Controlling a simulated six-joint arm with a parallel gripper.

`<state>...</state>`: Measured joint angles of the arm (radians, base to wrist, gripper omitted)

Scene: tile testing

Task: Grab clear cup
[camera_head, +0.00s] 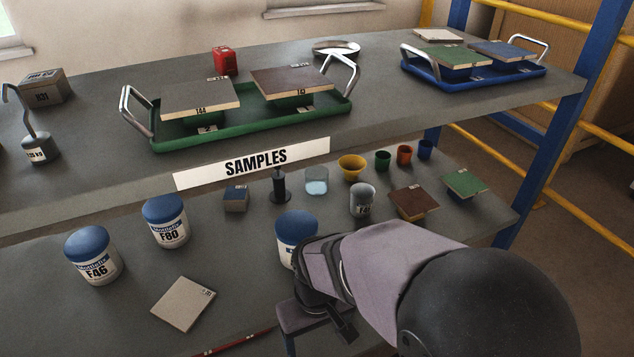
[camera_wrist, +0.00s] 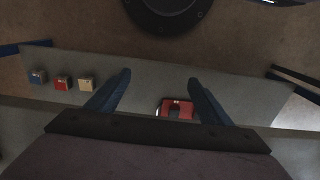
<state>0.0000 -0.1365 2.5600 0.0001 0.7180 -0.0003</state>
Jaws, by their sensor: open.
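The clear cup (camera_head: 317,181) stands on the lower shelf in the head view, a small see-through vessel with a pale bluish tint. It is between a black weight-like piece and a yellow bowl. My gripper (camera_wrist: 158,76) is open and empty in the wrist view, its two dark blue fingers spread apart. In the head view my arm reaches in from the lower right, in front of and below the cup and well apart from it. The fingertips are hard to make out there. The clear cup does not show in the wrist view.
A blue-lidded jar (camera_head: 297,236) stands close by my arm. A grey jar (camera_head: 362,200), yellow bowl (camera_head: 352,167) and black piece (camera_head: 279,186) crowd the cup. The upper shelf with its SAMPLES sign (camera_head: 254,163) overhangs behind. The wrist view shows a red magnet (camera_wrist: 178,106).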

